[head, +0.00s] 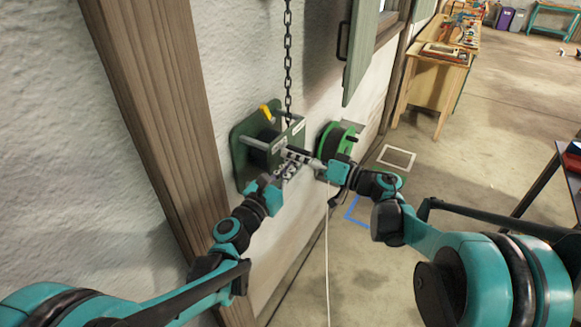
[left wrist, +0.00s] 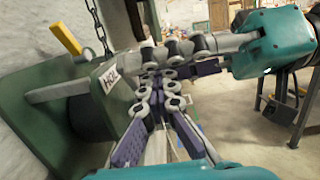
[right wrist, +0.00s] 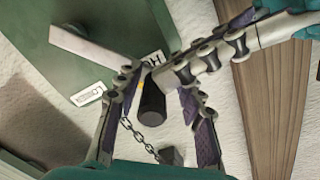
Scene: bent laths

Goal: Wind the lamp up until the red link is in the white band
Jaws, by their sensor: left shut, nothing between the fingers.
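The winch's green plate (head: 246,140) is on the wall, with a dark drum (left wrist: 88,112) and a yellow lever (head: 265,112). A dark chain (head: 288,50) rises from it; no red link, white band or lamp shows. My left gripper (head: 287,172) is shut and empty beside the winch; its fingertips meet in the left wrist view (left wrist: 157,77). My right gripper (head: 302,157) is at the winch front. In the right wrist view its fingers stand apart on either side of a black handle (right wrist: 152,105); contact is unclear.
A green reel (head: 335,140) with a pale cord (head: 327,240) hangs right of the winch. A wooden post (head: 150,110) runs left of it, and a green shutter (head: 362,50) is above right. Both grippers are crowded close together.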

